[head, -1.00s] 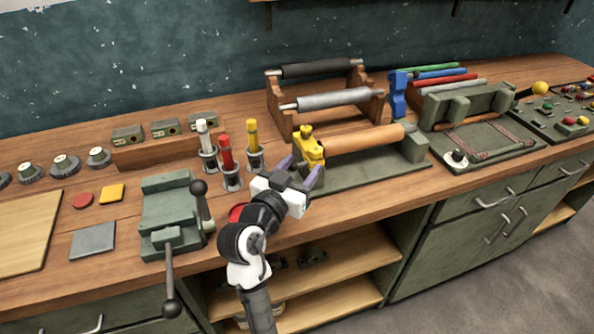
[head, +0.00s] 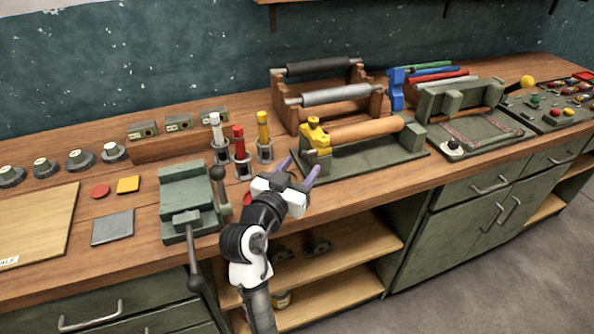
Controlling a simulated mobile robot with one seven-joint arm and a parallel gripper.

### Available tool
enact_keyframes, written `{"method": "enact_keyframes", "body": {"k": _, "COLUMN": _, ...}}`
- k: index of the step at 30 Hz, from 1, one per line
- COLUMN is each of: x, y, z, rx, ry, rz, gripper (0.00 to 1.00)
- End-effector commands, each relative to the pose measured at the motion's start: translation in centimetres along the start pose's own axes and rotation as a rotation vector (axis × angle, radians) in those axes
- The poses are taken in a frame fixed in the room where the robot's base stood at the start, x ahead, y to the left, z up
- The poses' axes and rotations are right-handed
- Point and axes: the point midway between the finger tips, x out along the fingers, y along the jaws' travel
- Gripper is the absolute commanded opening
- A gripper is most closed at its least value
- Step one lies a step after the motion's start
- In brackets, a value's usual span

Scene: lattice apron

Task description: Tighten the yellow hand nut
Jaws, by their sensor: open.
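The yellow hand nut (head: 316,134) sits at the left end of a wooden roller (head: 366,129) on a green base plate (head: 338,171). Its lobes stand upright and it faces left. My gripper (head: 298,170) is open, with two purple fingers apart and nothing between them. It is in front of and slightly left of the nut, nearer the front edge of the bench. I see no contact between the fingers and the nut.
Upright white (head: 217,131), red (head: 239,142) and yellow (head: 263,128) handled tools stand in holders left of the nut. A green vise (head: 187,197) is further left. A wooden rack (head: 290,117) with rollers stands behind. A red round item beside my gripper is mostly hidden.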

Motion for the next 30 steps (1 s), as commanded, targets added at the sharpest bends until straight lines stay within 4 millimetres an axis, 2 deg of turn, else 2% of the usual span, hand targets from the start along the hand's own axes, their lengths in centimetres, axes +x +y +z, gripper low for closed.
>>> {"method": "enact_keyframes", "body": {"k": 11, "x": 0.2, "y": 0.0, "z": 0.2, "rx": 0.003, "ry": -0.004, "rz": -0.006, "gripper": 0.52}}
{"method": "enact_keyframes", "body": {"k": 14, "x": 1.1, "y": 0.0, "z": 0.8, "rx": 0.012, "ry": -0.024, "rz": -0.035, "gripper": 0.52}}
{"method": "enact_keyframes", "body": {"k": 21, "x": 4.8, "y": -0.2, "z": 2.4, "rx": 0.053, "ry": -0.096, "rz": -0.227, "gripper": 0.52}}
{"method": "enact_keyframes", "body": {"k": 30, "x": 6.9, "y": 0.4, "z": 1.8, "rx": 0.074, "ry": -0.096, "rz": -0.478, "gripper": 0.52}}
